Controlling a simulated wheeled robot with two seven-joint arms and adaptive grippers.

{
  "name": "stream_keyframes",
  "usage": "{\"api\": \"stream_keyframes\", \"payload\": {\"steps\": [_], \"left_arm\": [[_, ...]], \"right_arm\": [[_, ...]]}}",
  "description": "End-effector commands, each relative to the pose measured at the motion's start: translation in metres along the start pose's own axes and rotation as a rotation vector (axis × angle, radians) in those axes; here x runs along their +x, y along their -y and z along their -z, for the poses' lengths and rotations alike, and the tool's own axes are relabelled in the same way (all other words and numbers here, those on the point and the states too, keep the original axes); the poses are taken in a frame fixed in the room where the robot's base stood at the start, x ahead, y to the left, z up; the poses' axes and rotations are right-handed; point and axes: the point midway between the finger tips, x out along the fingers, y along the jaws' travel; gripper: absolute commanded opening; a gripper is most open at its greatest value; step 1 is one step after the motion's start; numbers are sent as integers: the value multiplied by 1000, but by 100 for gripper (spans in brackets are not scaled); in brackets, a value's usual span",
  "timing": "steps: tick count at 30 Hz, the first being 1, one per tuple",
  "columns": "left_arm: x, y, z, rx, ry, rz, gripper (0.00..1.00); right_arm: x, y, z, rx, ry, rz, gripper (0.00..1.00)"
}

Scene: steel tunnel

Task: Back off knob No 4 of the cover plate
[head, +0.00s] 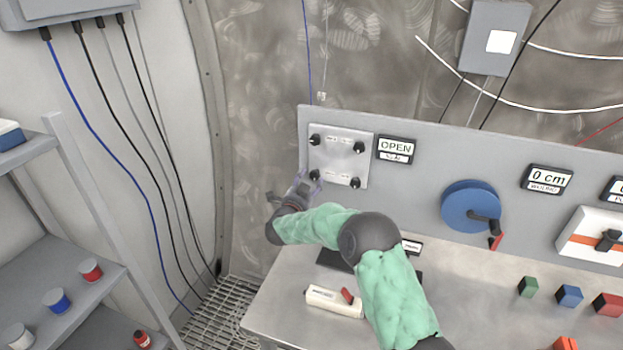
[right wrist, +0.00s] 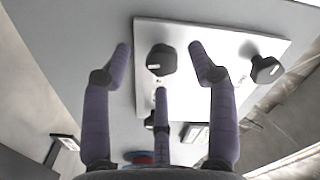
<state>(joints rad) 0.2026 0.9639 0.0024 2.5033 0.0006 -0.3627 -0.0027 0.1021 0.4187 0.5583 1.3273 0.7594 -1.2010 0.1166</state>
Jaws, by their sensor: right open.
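The cover plate (head: 338,160) is a pale square on the grey panel, with a black knob near each corner. The small labels are unreadable, so I cannot tell which knob is No 4. My right gripper (head: 302,184) is at the plate's lower left corner, by the lower left knob (head: 314,175). In the right wrist view the open fingers (right wrist: 160,65) stand around a black knob (right wrist: 160,60), with no clear contact. A second knob (right wrist: 266,69) is clear to the right. A third (right wrist: 150,122) is partly hidden by the middle finger. My left gripper is not in view.
An OPEN sign (head: 395,149) is right of the plate. A blue handwheel (head: 470,207) and a white unit (head: 597,238) are further right. A white device with a red switch (head: 334,301) lies on the bench below my arm. A shelf (head: 75,275) stands left.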

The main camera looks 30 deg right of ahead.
Motion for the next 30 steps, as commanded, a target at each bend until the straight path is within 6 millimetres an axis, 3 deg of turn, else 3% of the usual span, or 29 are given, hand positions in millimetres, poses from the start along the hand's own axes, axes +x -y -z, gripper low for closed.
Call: {"api": "stream_keyframes", "payload": {"steps": [6,12,18,30], "left_arm": [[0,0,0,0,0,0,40],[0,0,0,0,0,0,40],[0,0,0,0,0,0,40],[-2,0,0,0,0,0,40]], "right_arm": [[-46,2,-2,0,5,3,59],[-75,2,-2,0,4,3,59],[-88,1,-2,1,3,2,59],[-92,1,-2,-11,4,1,59]]}}
